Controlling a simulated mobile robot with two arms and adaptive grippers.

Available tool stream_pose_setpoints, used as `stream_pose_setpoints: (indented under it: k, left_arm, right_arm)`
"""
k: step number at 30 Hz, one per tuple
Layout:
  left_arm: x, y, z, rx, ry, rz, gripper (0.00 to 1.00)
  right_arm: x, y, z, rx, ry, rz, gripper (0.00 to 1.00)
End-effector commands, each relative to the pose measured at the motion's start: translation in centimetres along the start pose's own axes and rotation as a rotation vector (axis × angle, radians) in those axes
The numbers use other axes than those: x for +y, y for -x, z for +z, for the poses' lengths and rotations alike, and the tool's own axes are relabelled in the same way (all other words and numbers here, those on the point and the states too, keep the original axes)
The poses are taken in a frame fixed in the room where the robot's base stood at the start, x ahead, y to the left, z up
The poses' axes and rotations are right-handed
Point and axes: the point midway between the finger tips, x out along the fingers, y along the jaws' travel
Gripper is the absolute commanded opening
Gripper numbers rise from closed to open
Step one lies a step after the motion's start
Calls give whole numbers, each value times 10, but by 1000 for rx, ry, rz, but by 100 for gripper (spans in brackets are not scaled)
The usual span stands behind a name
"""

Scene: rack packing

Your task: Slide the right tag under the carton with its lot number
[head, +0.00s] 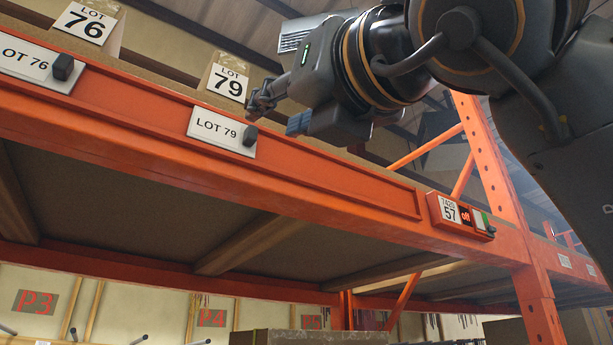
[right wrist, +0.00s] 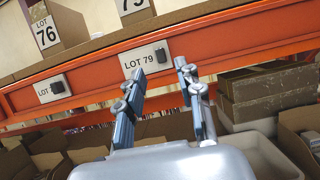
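The white LOT 79 tag (head: 212,127) with a dark knob at its right end sits on the orange front beam; it also shows in the right wrist view (right wrist: 143,64). The carton labelled LOT 79 (head: 214,88) stands on the shelf above it. A LOT 76 tag (head: 30,62) sits further left on the beam, below a carton labelled LOT 76 (head: 112,44). My right gripper (head: 262,104) is just in front of the beam, near the LOT 79 tag's knob. In the right wrist view its fingers (right wrist: 160,72) are apart with nothing between them. My left gripper is not in view.
The orange beam (head: 330,185) runs across the rack to an upright (head: 500,190). A small box reading 57 and "off" (head: 460,214) is fixed near its right end. Below are cartons (right wrist: 265,95) and a pale bin (right wrist: 262,145). The beam between tag and box is bare.

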Motion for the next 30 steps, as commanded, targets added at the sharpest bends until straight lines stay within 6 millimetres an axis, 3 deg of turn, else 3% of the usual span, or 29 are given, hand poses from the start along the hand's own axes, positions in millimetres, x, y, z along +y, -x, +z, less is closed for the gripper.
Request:
stream_pose_setpoints:
  k: [3,10,30]
  left_arm:
    - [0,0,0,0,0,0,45]
    - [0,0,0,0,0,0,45]
    - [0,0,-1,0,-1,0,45]
  right_arm:
    - [0,24,1,-4,2,0,36]
    - [0,50,1,-2,-1,0,36]
    - [0,51,-2,3,-3,7,36]
